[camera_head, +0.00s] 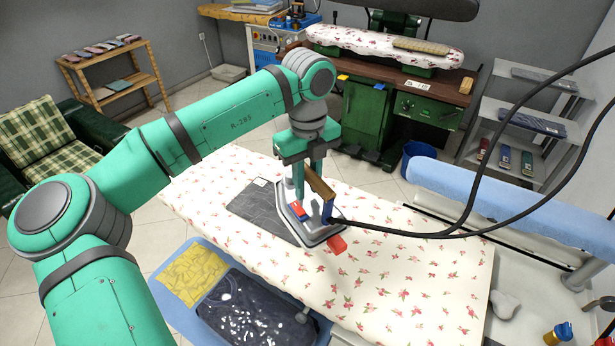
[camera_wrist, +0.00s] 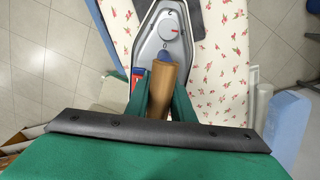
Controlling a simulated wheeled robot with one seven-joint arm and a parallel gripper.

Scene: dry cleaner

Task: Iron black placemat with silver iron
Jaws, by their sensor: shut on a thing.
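The silver iron (camera_head: 318,233) stands flat at the right end of the black placemat (camera_head: 262,207), on the floral ironing board (camera_head: 390,265). Its brown handle (camera_head: 320,184) is between the fingers of my gripper (camera_head: 312,180), which is shut on it. In the wrist view the iron (camera_wrist: 170,38) is below my gripper (camera_wrist: 163,92), with its grey dial showing. The placemat lies flat, and the iron hides its right part. A dark corner of the placemat (camera_wrist: 183,4) shows at the top of the wrist view.
A black cord (camera_head: 430,234) runs from the iron to the upper right. A blue padded board (camera_head: 500,195) stands at the right. Yellow cloth (camera_head: 192,273) and dark folded cloth (camera_head: 250,308) lie below the board's left front edge. The front right of the ironing board is clear.

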